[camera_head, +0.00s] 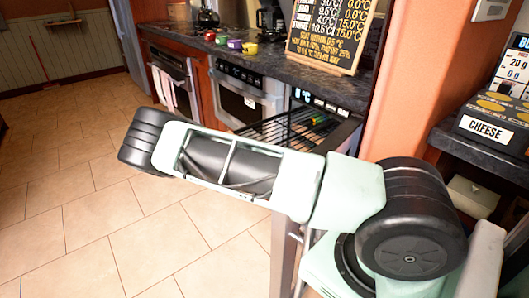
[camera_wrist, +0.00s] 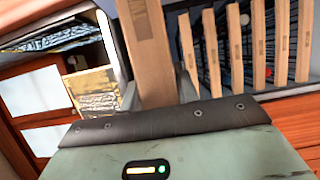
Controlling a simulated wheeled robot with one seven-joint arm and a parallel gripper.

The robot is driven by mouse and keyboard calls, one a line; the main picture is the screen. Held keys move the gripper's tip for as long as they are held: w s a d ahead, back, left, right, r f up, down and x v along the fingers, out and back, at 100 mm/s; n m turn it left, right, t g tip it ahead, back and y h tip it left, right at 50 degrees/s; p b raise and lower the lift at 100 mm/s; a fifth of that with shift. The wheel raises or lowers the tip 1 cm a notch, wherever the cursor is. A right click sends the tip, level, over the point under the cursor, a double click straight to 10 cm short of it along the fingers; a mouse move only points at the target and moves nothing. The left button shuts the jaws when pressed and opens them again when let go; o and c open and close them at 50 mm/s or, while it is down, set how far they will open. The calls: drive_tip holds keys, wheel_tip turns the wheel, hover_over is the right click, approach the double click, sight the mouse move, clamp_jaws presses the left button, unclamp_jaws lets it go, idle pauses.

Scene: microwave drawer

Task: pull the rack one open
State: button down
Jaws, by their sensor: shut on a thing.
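A dark wire rack (camera_head: 285,128) juts out from a low appliance (camera_head: 325,103) under the counter in the head view. My arm crosses in front and hides its lower part and my gripper. In the wrist view, my gripper (camera_wrist: 158,93) is shut on a light wooden bar (camera_wrist: 148,45), the front bar of a rack. One finger is on each side of the bar. I cannot tell whether this is the same rack as the one in the head view. More wooden rack fronts (camera_wrist: 238,48) stand in a row to the right, with dark wire behind them.
An oven with a towel (camera_head: 175,80) and another appliance (camera_head: 240,98) stand left along the counter. A menu board (camera_head: 330,35) and several coloured pots (camera_head: 235,44) are on top. An orange wall (camera_head: 425,80) is close on the right. The tiled floor (camera_head: 110,225) at left is clear.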

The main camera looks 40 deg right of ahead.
drive_tip(key=c, duration=1)
unclamp_jaws()
drive_tip(key=shift+c, duration=0.2)
drive_tip(key=b+v, duration=0.3)
drive_tip(key=v, duration=1.4)
drive_tip(key=shift+a, duration=0.2)
drive_tip(key=shift+w, duration=0.1)
